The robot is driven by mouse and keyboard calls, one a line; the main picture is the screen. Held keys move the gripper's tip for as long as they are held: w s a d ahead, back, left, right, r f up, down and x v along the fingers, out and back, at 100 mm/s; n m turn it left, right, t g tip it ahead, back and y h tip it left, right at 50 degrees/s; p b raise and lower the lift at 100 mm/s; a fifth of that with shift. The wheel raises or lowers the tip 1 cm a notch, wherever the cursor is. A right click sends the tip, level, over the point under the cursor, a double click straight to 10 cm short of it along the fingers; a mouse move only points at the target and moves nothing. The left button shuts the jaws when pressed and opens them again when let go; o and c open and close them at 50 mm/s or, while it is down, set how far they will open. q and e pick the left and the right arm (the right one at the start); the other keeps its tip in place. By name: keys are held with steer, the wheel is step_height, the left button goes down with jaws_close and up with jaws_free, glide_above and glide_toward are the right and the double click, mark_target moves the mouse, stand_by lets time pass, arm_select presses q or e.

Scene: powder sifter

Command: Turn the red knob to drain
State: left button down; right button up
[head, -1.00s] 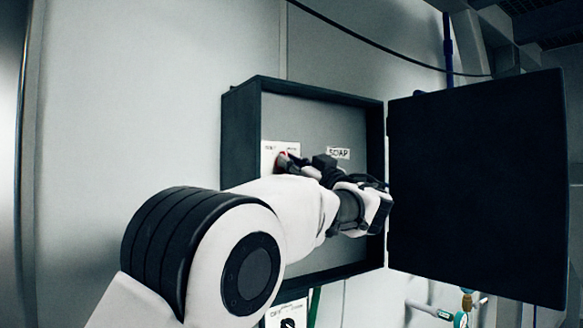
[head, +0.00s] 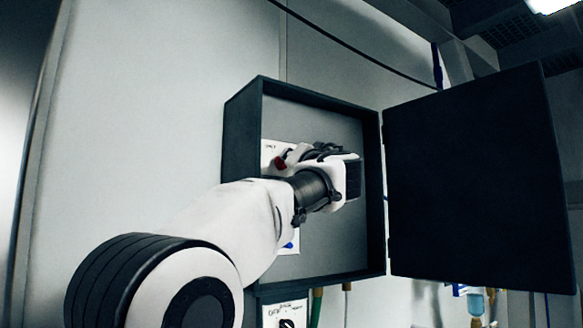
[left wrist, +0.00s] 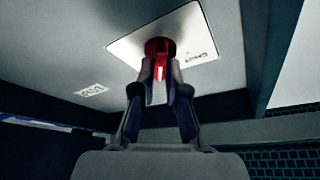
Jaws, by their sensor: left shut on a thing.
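The red knob (left wrist: 158,58) is on a white label plate (left wrist: 205,32) on the back wall of the open box. In the left wrist view my left gripper (left wrist: 160,75) is shut on the knob, with a finger on each side of it. In the head view the knob (head: 281,163) shows as a small red patch beside my left gripper (head: 290,155), whose wrist hides most of the plate. My right gripper is in neither view.
The dark box (head: 243,150) is mounted on a pale wall, its door (head: 470,180) swung open to the right. A blue knob (head: 289,245) shows low inside the box. Another switch plate (head: 286,311) and hoses are below. A small SOAP label (left wrist: 92,90) is inside.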

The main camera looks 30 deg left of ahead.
arm_select(q)
steer(key=shift+m+t+h, duration=0.3)
steer(key=shift+m+h, duration=0.3)
steer(key=shift+m, duration=0.9)
steer(key=c, duration=1.2)
jaws_free()
steer(key=shift+a, duration=0.1)
steer(key=shift+a+f, duration=0.1)
steer(key=v, duration=0.7)
